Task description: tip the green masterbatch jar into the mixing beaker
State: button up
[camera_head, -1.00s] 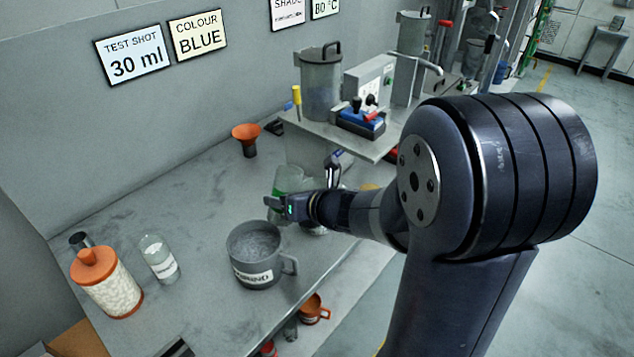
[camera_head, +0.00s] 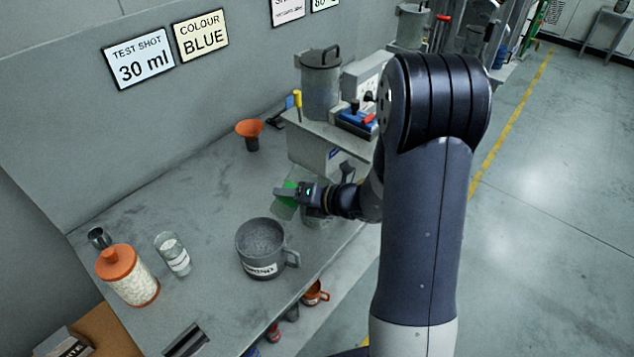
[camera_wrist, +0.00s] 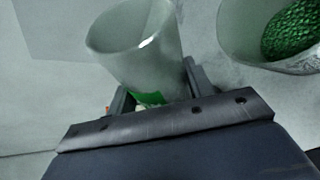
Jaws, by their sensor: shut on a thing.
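My gripper (camera_head: 286,191) is shut on a clear jar with a green patch (camera_head: 288,202), above the bench to the right of the mixing beaker. In the wrist view, my gripper (camera_wrist: 155,92) has its fingers on both sides of the clear jar (camera_wrist: 136,50). The jar is tilted, its wide mouth faces the upper left, and green shows low on it. I see no granules at its mouth.
A second clear container (camera_wrist: 235,40) with green granules is close right in the wrist view. An orange funnel (camera_head: 250,132) and a machine (camera_head: 318,145) are behind.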

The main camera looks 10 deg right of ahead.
jog(key=shift+r, duration=0.4)
jog(key=shift+f+m, duration=0.15)
jog(key=shift+m, duration=0.15)
jog(key=shift+s+a+f+m+g+y+p, duration=0.1)
jog(key=shift+f+m+g+y+p, duration=0.1)
jog(key=shift+m+y+p, duration=0.5)
jog(key=shift+a+f+m+g+y+p, duration=0.15)
jog(key=shift+m+y+p, duration=0.25)
jog(key=shift+p, duration=0.45)
dwell(1.8)
jog(key=shift+w+d+r+m+y+p, duration=0.4)
jog(key=shift+d+r+m+y+p, duration=0.25)
jog(key=shift+p, duration=0.65)
dwell(0.5)
jog(key=shift+w+d+r+m+y+p, duration=0.2)
jog(key=shift+r+m+p, duration=0.45)
jog(key=shift+p, duration=0.45)
dwell(1.0)
